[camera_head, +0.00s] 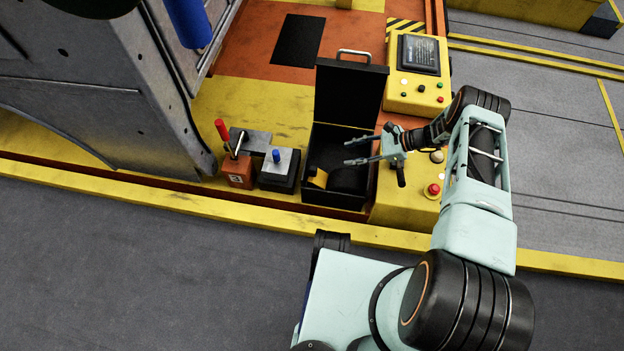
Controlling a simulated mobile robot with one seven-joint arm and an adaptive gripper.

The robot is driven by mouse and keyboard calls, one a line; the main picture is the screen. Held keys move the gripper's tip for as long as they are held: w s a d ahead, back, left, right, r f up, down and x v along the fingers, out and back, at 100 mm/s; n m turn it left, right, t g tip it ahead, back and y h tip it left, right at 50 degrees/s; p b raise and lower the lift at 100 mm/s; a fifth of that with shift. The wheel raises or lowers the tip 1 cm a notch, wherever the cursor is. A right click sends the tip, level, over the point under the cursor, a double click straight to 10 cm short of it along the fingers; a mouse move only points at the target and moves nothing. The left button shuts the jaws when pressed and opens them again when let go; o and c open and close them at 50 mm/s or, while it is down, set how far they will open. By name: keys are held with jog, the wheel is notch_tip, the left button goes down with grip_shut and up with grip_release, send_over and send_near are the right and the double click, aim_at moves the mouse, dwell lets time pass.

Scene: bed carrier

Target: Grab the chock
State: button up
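An open black box (308,195) stands on the yellow deck with its lid (350,92) raised at the back. Inside it lies a dark object with a yellow part (318,178), which looks like the chock; the shadow hides its full shape. My gripper (352,151) reaches in from the right over the right side of the box. Its two fingers point left and are spread apart with nothing between them. It appears above the dark object, and I cannot tell the exact height.
Left of the box stand a block with a blue knob (278,163) and an orange base with a red-handled lever (236,170). A yellow control panel (413,98) with buttons is behind my gripper. A red stop button (433,189) sits close by. A large grey metal structure (90,85) fills the left.

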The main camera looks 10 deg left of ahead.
aim_at(316, 168)
jog(key=s+f+m, duration=0.1)
jog(key=f, duration=0.1)
jog(key=s+a+f+m+y+b, duration=0.1)
jog(key=f, duration=0.1)
jog(key=s+a+f+m+t+y, duration=0.1)
jog(key=s+f, duration=0.1)
jog(key=shift+f, duration=0.2)
jog(key=shift+w+b+x, duration=0.2)
jog(key=shift+b+x, duration=0.55)
jog(key=shift+x, duration=1.95)
jog(key=shift+w+b+x, duration=0.15)
jog(key=shift+b+x, duration=0.55)
jog(key=shift+x, duration=2)
jog(key=shift+c, duration=0.2)
grip_shut()
